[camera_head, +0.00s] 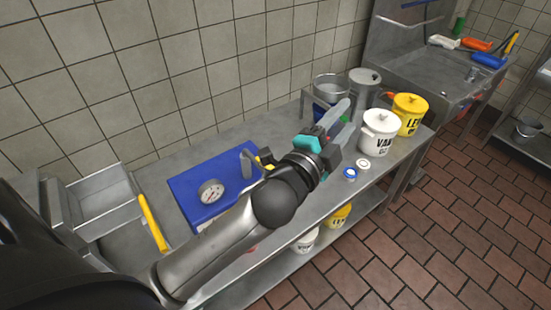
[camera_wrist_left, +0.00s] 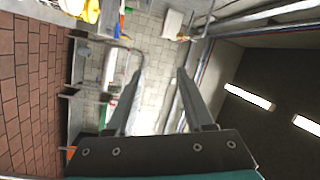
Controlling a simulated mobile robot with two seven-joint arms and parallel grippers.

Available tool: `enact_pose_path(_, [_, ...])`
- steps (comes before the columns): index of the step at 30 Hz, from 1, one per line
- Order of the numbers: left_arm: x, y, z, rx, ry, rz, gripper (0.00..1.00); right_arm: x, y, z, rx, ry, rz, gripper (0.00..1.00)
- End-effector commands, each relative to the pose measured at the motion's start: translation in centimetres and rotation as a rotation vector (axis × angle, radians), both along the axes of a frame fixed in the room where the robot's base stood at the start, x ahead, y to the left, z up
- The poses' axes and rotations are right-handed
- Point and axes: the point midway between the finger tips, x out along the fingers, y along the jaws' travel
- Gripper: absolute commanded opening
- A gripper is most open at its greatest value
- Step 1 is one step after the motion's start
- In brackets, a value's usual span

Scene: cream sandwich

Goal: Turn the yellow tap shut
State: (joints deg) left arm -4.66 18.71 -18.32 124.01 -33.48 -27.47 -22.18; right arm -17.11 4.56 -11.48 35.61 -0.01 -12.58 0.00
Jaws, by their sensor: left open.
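A small yellow part (camera_head: 265,157), which looks like the yellow tap, shows next to a grey bent pipe (camera_head: 248,163) at the right end of a blue box (camera_head: 190,187) with a round dial. My left arm hides part of it, so I cannot tell how its handle is turned. My left gripper (camera_head: 357,104) is open and empty, above the counter and to the right of the yellow part, apart from it. Its two spread fingers also show in the left wrist view (camera_wrist_left: 160,74), with nothing between them. My right gripper is not in view.
A white lidded tub (camera_head: 378,136) and a yellow lidded tub (camera_head: 409,112) stand on the steel counter at right, with metal pots (camera_head: 331,86) behind. Small lids (camera_head: 350,174) lie near the front edge. A yellow handle (camera_head: 152,222) lies by a metal tray at left.

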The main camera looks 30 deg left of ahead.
Motion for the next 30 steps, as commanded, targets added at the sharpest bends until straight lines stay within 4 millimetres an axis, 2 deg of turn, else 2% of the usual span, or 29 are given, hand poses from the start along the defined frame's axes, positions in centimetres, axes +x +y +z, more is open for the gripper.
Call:
enact_pose_path(1, [0.5, -1.4, 3.0, 0.101, -0.117, -0.055, 0.53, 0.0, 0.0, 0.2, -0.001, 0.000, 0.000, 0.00])
enact_pose_path(3, [0.6, -3.5, 6.2, 0.248, -0.273, -0.131, 0.53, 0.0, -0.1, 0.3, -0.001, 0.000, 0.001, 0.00])
enact_pose_path(6, [0.0, -6.8, 9.5, 0.462, -0.483, -0.238, 0.53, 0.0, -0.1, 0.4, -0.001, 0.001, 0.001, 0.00])
enact_pose_path(9, [-1.1, -10.0, 11.2, 0.683, -0.679, -0.345, 0.53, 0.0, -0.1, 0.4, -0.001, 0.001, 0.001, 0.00])
enact_pose_path(11, [-1.9, -11.7, 11.6, 0.818, -0.790, -0.412, 0.53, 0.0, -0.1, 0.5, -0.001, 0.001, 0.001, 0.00])
enact_pose_path(14, [-3.1, -14.1, 10.9, 1.046, -0.958, -0.528, 0.53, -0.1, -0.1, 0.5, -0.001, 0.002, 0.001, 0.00])
enact_pose_path(16, [-3.8, -15.2, 9.7, 1.204, -1.066, -0.615, 0.53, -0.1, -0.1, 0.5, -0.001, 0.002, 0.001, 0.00])
enact_pose_path(18, [-4.3, -15.7, 8.0, 1.364, -1.162, -0.709, 0.53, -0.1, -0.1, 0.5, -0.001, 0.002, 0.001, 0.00])
enact_pose_path(21, [-4.5, -15.3, 5.2, 1.590, -1.276, -0.858, 0.53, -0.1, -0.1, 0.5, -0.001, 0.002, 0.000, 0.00])
enact_pose_path(23, [-4.4, -14.4, 3.3, 1.721, -1.328, -0.958, 0.53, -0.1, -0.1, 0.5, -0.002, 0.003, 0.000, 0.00])
enact_pose_path(26, [-3.9, -11.7, 0.5, 1.931, -1.388, -1.145, 0.53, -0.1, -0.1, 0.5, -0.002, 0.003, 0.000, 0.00])
enact_pose_path(29, [-3.0, -7.7, -1.9, 2.123, -1.403, -1.358, 0.53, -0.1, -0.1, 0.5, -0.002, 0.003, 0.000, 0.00])
enact_pose_path(30, [-2.7, -5.8, -2.5, 2.191, -1.395, -1.452, 0.53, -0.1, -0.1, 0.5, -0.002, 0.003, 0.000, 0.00])
